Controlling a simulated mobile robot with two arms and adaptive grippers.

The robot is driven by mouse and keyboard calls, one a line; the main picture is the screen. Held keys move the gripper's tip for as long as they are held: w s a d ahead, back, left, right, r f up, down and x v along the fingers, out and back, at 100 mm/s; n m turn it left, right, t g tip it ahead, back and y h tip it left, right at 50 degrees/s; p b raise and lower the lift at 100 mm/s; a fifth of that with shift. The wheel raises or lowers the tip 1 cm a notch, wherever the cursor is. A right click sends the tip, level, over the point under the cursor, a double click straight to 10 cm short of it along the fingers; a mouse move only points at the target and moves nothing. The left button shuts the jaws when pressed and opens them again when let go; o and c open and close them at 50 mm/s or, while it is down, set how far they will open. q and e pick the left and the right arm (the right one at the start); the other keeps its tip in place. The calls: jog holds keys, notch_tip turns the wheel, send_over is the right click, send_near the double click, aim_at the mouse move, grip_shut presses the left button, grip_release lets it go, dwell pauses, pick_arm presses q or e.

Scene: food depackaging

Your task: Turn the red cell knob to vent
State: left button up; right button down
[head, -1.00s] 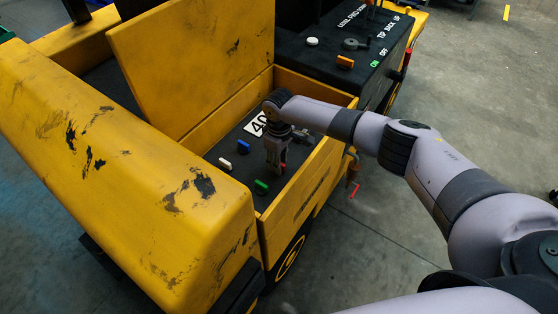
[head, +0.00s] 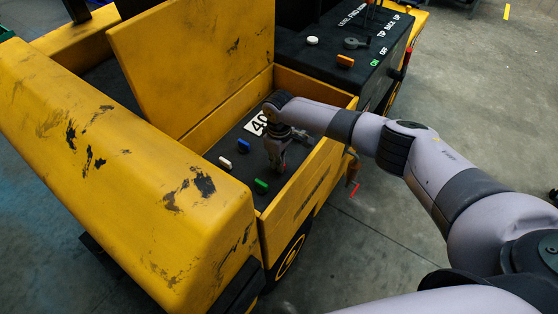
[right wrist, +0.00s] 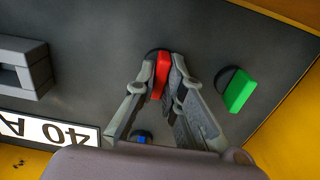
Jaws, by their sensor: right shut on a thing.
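The red knob (right wrist: 161,75) sits on a dark panel (right wrist: 95,45) inside the yellow open compartment. In the right wrist view it stands between the fingertips of my right gripper (right wrist: 162,70), which is shut on it. In the head view my right gripper (head: 275,163) reaches down into the compartment and mostly hides the red knob. A green knob (right wrist: 239,91) is to the right of the gripper in the wrist view; it also shows in the head view (head: 261,186). My left gripper is not in view.
A blue knob (head: 243,145) and a white knob (head: 225,163) are on the same panel, near a "40" plate (head: 257,124). Yellow walls (head: 300,190) surround the panel, with a raised lid (head: 190,60) behind. An orange knob (head: 345,61) is on the separate black panel.

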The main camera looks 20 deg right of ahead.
dwell(0.4)
jog(key=n, duration=0.5)
jog(key=shift+n+b, duration=0.3)
jog(key=shift+b, duration=0.1)
jog(key=n, duration=0.5)
jog(key=shift+n+b, duration=0.3)
jog(key=n+b, duration=0.1)
jog(key=n, duration=0.5)
jog(key=shift+n, duration=0.4)
jog(key=shift+w, duration=0.1)
jog(key=c, duration=1.7)
grip_release()
